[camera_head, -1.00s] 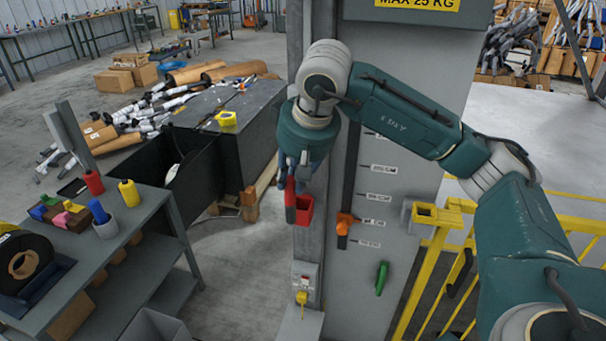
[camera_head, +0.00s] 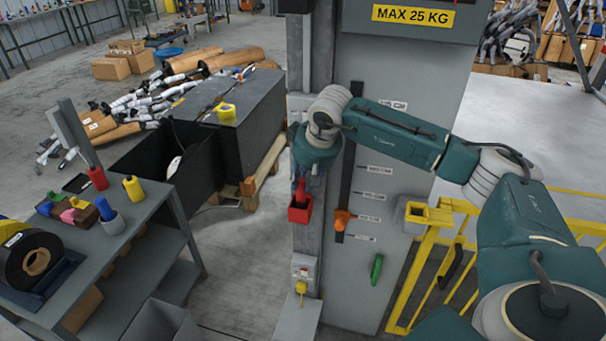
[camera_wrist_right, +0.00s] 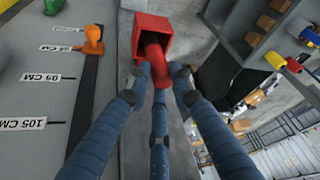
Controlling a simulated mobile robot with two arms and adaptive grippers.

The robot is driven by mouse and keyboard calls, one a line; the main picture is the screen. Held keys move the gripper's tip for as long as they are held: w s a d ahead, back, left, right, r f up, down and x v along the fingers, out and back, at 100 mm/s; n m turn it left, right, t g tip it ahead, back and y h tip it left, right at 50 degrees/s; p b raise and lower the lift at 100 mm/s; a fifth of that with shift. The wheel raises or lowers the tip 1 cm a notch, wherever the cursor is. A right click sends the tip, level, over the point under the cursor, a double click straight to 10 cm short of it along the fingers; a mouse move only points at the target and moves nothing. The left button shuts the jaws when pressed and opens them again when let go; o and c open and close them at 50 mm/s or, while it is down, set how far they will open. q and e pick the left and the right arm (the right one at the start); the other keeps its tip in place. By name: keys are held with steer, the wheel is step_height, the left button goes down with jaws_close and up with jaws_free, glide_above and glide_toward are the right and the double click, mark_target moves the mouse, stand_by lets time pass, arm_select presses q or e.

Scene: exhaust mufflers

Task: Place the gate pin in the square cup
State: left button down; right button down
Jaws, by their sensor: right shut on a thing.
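The red gate pin (camera_wrist_right: 157,63) is held between the fingers of my right gripper (camera_wrist_right: 161,76) in the right wrist view. Its far end reaches into the mouth of the red square cup (camera_wrist_right: 139,38); how deep cannot be told. In the head view the red square cup (camera_head: 299,215) is fixed to the grey post, and the gate pin (camera_head: 301,189) shows just above it. My right gripper (camera_head: 299,180) points down over the cup there, with its fingers partly hidden. My left gripper is not in view.
A yellow railing (camera_head: 424,262) with a yellow square socket (camera_head: 428,212) stands right of the post. An orange slider (camera_head: 341,220) and a green handle (camera_head: 377,269) are on the grey panel. A workbench (camera_head: 130,225) with coloured items is at the left.

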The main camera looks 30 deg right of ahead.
steer(key=shift+w+d, duration=0.1)
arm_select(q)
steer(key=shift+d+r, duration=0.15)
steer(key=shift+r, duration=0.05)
arm_select(e)
steer(key=shift+f, duration=0.1)
steer(key=shift+f+b, duration=0.15)
steer(key=shift+b, duration=0.2)
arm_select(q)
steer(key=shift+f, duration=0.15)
arm_select(e)
steer(key=c, duration=1.5)
jaws_free()
